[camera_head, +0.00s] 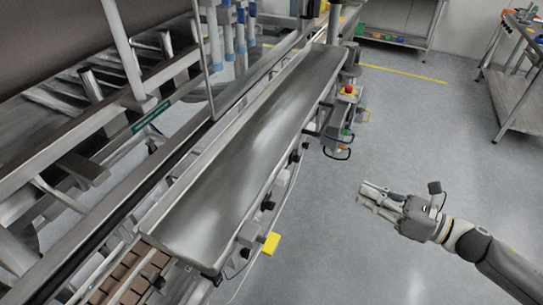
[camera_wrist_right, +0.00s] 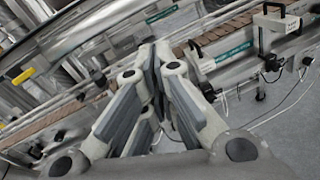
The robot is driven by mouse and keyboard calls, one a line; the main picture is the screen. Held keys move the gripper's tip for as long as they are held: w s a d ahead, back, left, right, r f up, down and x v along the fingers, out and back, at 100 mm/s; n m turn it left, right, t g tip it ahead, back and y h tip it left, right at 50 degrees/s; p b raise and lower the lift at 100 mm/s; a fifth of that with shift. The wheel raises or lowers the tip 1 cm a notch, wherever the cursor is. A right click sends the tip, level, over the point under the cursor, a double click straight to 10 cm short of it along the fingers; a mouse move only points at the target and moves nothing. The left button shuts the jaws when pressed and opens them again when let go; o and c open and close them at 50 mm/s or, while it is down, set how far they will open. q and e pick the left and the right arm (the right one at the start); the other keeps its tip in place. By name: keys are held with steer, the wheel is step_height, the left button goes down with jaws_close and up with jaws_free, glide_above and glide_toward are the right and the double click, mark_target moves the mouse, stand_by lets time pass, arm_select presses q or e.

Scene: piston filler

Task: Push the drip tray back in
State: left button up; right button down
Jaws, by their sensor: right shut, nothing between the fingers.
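The drip tray (camera_head: 245,145) is a long, shallow grey metal tray in the middle of the head view. It lies lengthwise along the filling machine, and a dark handle (camera_head: 320,119) stands out from its right side. How far it is pulled out I cannot tell. My right gripper (camera_head: 366,194) is shut and empty, to the right of the tray and apart from it, over open floor. Its closed fingers also show in the right wrist view (camera_wrist_right: 158,62). I cannot make out the tray surely in that view. My left gripper is not in view.
A brown conveyor chain (camera_head: 128,280) runs by the tray's near end. A yellow part (camera_head: 271,243) and a control box with a red button (camera_head: 348,91) stick out along the right side. A metal table (camera_head: 517,95) stands at far right. The floor between is clear.

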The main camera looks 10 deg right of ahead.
steer(key=s+a+r+n+g+y, duration=0.1)
steer(key=a+r+n+g+y, duration=0.15)
steer(key=a+n, duration=0.2)
steer(key=p, duration=0.6)
glide_toward(282, 168)
steer(key=shift+h, duration=0.25)
steer(key=x, duration=0.6)
steer(key=shift+r, duration=0.25)
steer(key=shift+w+a+f, duration=0.15)
steer(key=shift+w+a, duration=0.1)
steer(key=shift+a, duration=0.25)
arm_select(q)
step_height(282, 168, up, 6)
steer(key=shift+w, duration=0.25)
arm_select(e)
steer(key=shift+a+f, duration=0.1)
